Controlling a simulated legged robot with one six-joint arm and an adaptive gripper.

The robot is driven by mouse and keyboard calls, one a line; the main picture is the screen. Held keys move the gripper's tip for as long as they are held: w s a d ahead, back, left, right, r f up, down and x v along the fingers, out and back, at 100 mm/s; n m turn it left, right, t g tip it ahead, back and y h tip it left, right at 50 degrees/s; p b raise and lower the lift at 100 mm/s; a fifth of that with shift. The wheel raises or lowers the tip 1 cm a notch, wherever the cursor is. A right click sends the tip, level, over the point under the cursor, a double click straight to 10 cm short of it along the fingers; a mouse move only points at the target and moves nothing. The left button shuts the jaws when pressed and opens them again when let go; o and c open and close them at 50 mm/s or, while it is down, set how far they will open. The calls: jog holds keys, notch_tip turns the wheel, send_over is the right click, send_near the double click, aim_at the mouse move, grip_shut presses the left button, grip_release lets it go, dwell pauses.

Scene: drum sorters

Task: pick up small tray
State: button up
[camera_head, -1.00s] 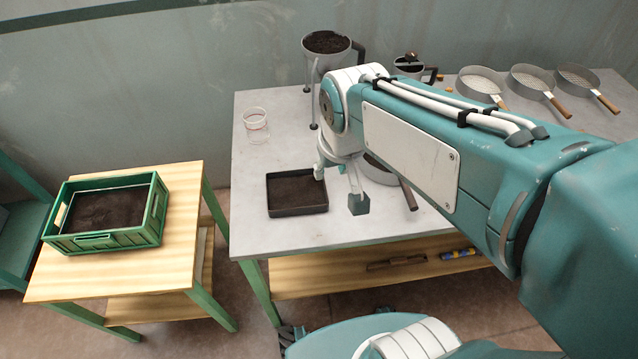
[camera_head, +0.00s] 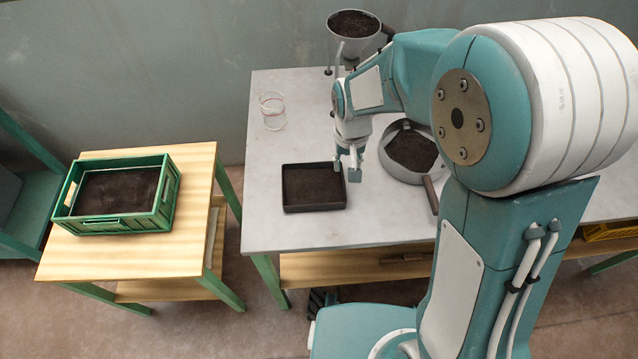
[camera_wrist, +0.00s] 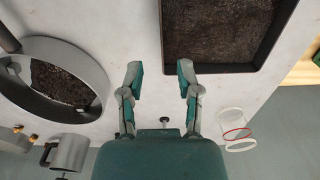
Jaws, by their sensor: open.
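The small tray (camera_head: 313,187) is black, shallow and rectangular, filled with dark soil, and lies flat on the grey table. In the wrist view the tray (camera_wrist: 208,68) is at the upper right, with its far part cut off by the frame edge. My gripper (camera_head: 348,172) is open and empty at the tray's right edge. In the wrist view my gripper (camera_wrist: 160,80) has its two fingers spread, and the right finger is close to the tray's near left corner. I cannot tell whether it touches the tray.
A round sieve pan (camera_head: 409,150) with soil stands right of my gripper. A clear cup (camera_head: 272,111) and a soil-filled funnel (camera_head: 353,24) stand farther back on the grey table (camera_head: 290,234). A green crate (camera_head: 108,222) with soil sits on the wooden table at left.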

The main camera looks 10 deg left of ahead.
aim_at(343, 182)
notch_tip(343, 182, down, 8)
jog(key=shift+a+f, duration=0.15)
grip_shut()
dwell(0.3)
